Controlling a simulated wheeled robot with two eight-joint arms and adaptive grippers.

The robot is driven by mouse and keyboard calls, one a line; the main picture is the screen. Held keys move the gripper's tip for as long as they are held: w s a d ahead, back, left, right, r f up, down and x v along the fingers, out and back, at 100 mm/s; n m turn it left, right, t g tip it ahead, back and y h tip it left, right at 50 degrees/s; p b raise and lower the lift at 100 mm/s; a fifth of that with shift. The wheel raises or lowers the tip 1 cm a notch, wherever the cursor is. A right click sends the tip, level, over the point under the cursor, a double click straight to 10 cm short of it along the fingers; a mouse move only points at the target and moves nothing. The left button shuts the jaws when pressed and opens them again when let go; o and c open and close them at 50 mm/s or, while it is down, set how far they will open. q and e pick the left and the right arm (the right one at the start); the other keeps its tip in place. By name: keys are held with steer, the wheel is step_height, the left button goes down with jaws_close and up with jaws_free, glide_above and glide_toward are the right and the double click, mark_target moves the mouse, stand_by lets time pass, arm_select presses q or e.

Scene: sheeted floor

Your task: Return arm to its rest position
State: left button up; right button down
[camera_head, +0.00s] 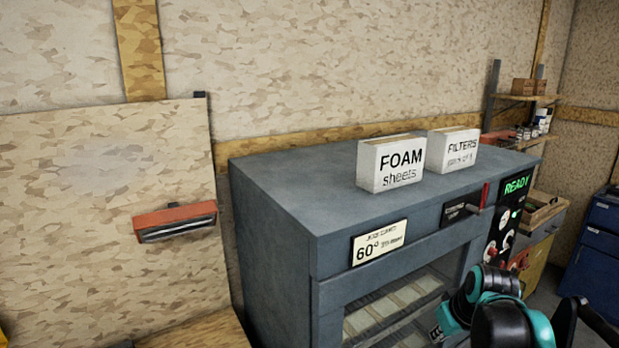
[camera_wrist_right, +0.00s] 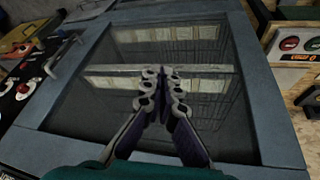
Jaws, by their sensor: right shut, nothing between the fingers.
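My right arm (camera_head: 490,310), teal and black, comes in at the bottom right of the head view, in front of the grey cabinet. My right gripper (camera_head: 438,333) is partly cut off by the lower edge of that view, before the cabinet's glass window. In the right wrist view my right gripper (camera_wrist_right: 163,78) shows fully, with its two fingers together and nothing between them. It points at the glass window (camera_wrist_right: 205,115) of the cabinet. Whether the fingertips touch the glass I cannot tell. My left gripper is not in view.
The grey cabinet (camera_head: 290,200) carries a FOAM sheets box (camera_head: 390,163) and a FILTERS box (camera_head: 454,148). Its control panel (camera_head: 510,212) reads READY. A shelf (camera_head: 527,97) and a blue cabinet (camera_head: 597,240) stand at the right. A red-orange fixture (camera_head: 175,220) is on the left panel.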

steer(key=s+a+f+m+t+b, duration=0.1)
steer(key=s+a+f, duration=0.4)
steer(key=s, duration=0.3)
steer(key=s+a+f+m+t+b, duration=0.1)
steer(key=s+a+f, duration=0.5)
steer(key=s+f, duration=0.1)
steer(key=shift+s+b, duration=0.4)
steer(key=shift+s, duration=0.1)
steer(key=shift+f, duration=0.1)
